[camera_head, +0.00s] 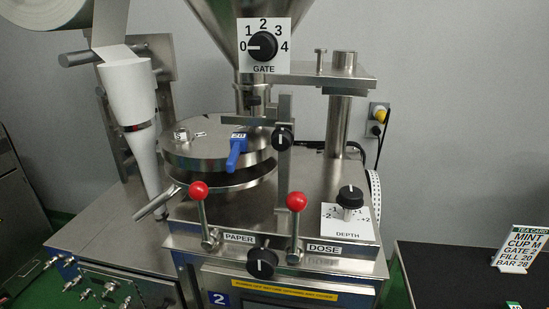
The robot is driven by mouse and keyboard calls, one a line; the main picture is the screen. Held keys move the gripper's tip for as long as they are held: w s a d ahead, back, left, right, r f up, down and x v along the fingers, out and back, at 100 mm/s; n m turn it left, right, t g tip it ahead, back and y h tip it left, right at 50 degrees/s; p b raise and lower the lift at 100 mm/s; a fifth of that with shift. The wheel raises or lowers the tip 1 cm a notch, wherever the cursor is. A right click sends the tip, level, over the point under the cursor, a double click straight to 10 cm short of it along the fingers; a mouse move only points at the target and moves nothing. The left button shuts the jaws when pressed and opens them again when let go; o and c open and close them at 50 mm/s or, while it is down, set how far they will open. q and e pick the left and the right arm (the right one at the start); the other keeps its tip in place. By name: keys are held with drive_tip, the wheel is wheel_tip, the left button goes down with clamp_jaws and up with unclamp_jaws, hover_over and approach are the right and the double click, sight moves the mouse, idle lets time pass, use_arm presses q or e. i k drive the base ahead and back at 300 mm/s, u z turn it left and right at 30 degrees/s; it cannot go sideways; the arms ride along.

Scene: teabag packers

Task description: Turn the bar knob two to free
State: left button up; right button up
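The machine has a blue number 2 plate (220,299) on its front. A black knob (283,138) with a white pointer line sits on an upright metal bar (284,180) beside the round turntable; its line looks about upright. A second black knob (262,262) with a white line, also about upright, sits on the front panel between the PAPER and DOSE labels. I see no readable "bar" or "free" mark at either knob, so I cannot tell which is the bar knob. Neither of my grippers is in view.
Red-balled levers (198,191) (297,201) stand on both sides of the front knob. A GATE dial (262,46) points to 0. A DEPTH knob (350,196) is at right. A blue handle (236,153) lies on the turntable. A tea card (523,247) stands on the dark right table.

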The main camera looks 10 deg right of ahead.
sight(283, 138)
drive_tip(key=u, duration=1.3)
drive_tip(key=k, duration=0.5)
drive_tip(key=z, duration=0.25)
